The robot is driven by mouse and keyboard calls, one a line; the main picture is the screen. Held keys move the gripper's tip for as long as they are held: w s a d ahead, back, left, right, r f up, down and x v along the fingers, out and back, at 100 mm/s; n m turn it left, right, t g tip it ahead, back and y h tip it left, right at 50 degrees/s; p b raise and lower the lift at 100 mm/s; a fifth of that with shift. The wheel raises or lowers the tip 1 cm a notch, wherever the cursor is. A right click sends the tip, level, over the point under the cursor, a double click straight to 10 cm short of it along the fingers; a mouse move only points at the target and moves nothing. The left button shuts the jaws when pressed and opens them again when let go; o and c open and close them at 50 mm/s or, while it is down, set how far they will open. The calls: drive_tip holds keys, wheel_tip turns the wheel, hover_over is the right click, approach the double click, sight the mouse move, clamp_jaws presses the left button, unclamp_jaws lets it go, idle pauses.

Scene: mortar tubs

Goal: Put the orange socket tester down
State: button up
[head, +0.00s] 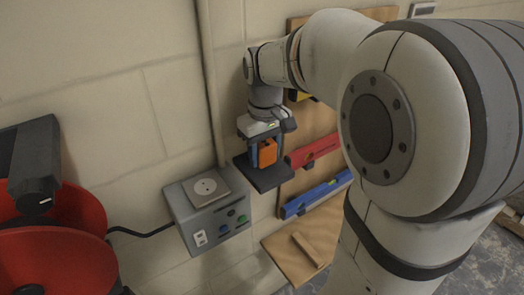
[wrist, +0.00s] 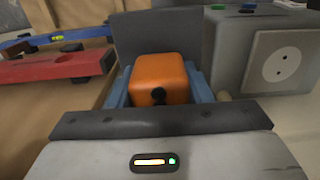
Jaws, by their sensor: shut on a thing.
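The orange socket tester (head: 267,152) is a small orange block held between the blue fingers of my gripper (head: 261,155). In the wrist view the orange socket tester (wrist: 159,80) sits between both blue fingers, with a dark round spot on its near face. My gripper (wrist: 160,92) is shut on it. A dark grey plate (head: 265,176) shows just below the tester in the head view. It also shows behind the tester in the wrist view (wrist: 155,32). I cannot tell whether the tester touches the plate.
A grey box with a wall socket and buttons (head: 210,208) is mounted left of my gripper. A red spirit level (head: 313,152) and a blue one (head: 317,195) hang on a wooden board to the right. A red reel (head: 60,262) stands at the far left. A wooden surface (head: 292,252) lies below.

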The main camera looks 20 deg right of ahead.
sight(265, 142)
drive_tip(key=shift+f+b, duration=0.3)
drive_tip(key=shift+f, duration=0.25)
drive_tip(key=o, duration=1.4)
wheel_tip(265, 142, up, 13)
drive_tip(key=shift+r, duration=0.1)
drive_tip(key=s+f+m+t, duration=0.1)
drive_tip(key=s+f, duration=0.4)
drive_tip(key=s+f+m+t, duration=0.1)
drive_tip(key=s+f, duration=0.3)
drive_tip(key=s+f+m+t, duration=0.1)
drive_tip(key=s+f, duration=0.4)
drive_tip(key=shift+s+a+f+m+t, duration=0.25)
drive_tip(key=shift+s+f+m+t, duration=0.05)
drive_tip(key=shift+f, duration=0.05)
drive_tip(key=shift+f, duration=0.25)
